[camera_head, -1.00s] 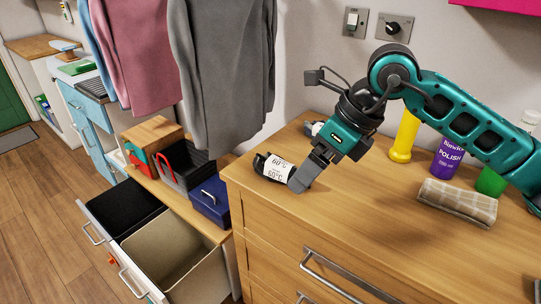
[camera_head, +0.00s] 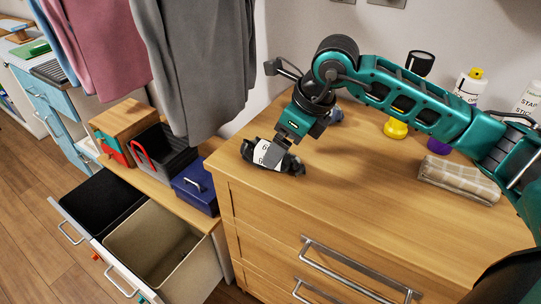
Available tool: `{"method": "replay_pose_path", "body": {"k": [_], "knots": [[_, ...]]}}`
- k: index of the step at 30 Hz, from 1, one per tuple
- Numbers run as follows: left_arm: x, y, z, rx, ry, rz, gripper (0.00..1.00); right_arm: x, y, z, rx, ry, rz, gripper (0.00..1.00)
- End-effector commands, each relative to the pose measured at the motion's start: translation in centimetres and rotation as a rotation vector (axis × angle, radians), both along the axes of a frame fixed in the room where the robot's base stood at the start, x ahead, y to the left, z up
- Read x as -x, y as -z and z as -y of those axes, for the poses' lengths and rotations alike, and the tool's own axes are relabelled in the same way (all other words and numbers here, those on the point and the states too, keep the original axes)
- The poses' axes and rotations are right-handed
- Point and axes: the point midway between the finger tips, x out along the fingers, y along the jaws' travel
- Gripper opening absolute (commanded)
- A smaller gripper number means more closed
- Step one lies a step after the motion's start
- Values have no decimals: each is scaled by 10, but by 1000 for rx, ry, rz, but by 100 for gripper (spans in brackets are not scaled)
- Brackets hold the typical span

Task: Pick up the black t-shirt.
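The black t-shirt (camera_head: 291,166) is a small dark bundle with a white label printed in black. It lies on the left end of the wooden dresser top. My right gripper (camera_head: 268,154) points down onto the bundle, its grey fingers over the label and covering part of it. The cloth bulges out on both sides of the fingers. I cannot tell whether they are closed on it, and the bundle appears to rest on the dresser. My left gripper is not in view.
A checked folded cloth (camera_head: 458,180) and several bottles stand at the dresser's (camera_head: 350,205) right and back. Grey clothes (camera_head: 205,60) hang to the left. Below them are a blue box (camera_head: 196,187) and an open drawer with a beige bin (camera_head: 155,245). The dresser's middle is clear.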

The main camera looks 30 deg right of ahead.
Motion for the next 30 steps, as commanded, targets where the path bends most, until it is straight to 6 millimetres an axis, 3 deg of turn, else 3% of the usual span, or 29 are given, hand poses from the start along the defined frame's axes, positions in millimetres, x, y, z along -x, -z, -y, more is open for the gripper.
{"method": "replay_pose_path", "body": {"k": [9, 18, 30], "knots": [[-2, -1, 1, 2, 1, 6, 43, -16, 40, -8, -1, 0, -3, 92], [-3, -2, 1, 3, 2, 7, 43, -18, 44, -9, 0, 0, -1, 92], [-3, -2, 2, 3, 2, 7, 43, -18, 44, -9, 0, 0, -1, 54]]}}
